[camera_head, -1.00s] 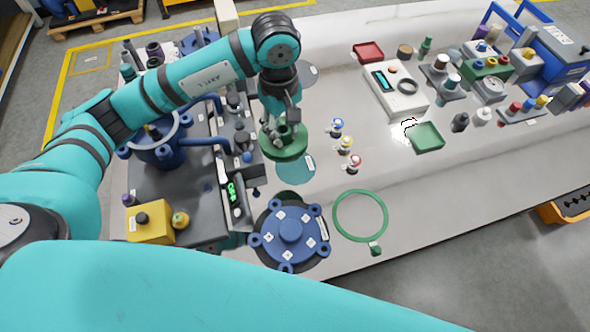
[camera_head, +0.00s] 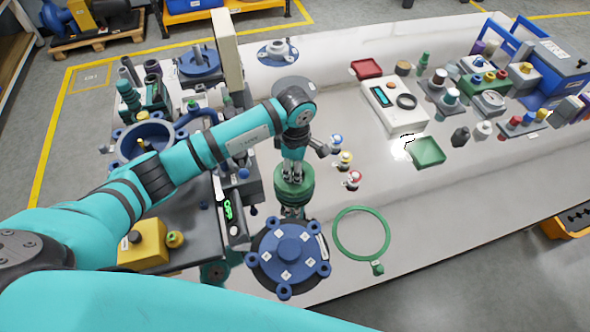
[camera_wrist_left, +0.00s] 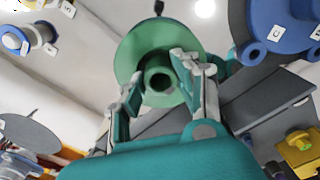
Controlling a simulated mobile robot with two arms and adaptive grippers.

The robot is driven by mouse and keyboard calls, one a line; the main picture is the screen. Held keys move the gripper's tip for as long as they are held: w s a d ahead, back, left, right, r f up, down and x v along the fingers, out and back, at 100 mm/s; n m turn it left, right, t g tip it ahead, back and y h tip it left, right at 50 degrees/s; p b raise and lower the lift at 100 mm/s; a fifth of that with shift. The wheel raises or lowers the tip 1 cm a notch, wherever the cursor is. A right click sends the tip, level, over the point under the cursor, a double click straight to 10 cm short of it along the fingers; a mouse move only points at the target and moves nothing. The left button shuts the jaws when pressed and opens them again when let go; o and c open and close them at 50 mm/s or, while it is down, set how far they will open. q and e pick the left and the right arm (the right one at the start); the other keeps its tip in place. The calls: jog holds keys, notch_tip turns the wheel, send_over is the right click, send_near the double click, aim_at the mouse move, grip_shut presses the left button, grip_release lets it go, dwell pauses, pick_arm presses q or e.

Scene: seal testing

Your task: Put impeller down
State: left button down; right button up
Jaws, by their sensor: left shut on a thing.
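The impeller, a green disc with a raised hub (camera_head: 294,190), is under my left gripper (camera_head: 293,160) in the head view. In the left wrist view the green disc (camera_wrist_left: 133,52) faces the camera, and the fingers of my left gripper (camera_wrist_left: 160,92) are closed on the sides of its hub. I cannot tell whether its underside touches the bench. The round teal mark near this spot is largely or wholly covered in the head view. My right gripper is not recognisable in view.
A blue flanged cover (camera_head: 288,255) stands close in front of the impeller. A green ring (camera_head: 360,234) lies to its right. Small coloured fittings (camera_head: 345,160) stand just right of my gripper. A white scale (camera_head: 394,105) and a green tray (camera_head: 428,152) are farther right. The right front bench is clear.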

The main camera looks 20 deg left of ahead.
pick_arm(q)
jog(key=shift+f, duration=0.8)
pick_arm(e)
jog(key=shift+a+r, duration=0.15)
jog(key=shift+a, duration=0.25)
pick_arm(q)
jog(key=c, duration=1)
grip_release()
jog(key=shift+f, duration=0.15)
jog(key=shift+o, duration=0.2)
pick_arm(e)
jog(key=shift+s+d+f, duration=0.15)
jog(key=shift+d+f, duration=0.05)
jog(key=shift+d, duration=0.1)
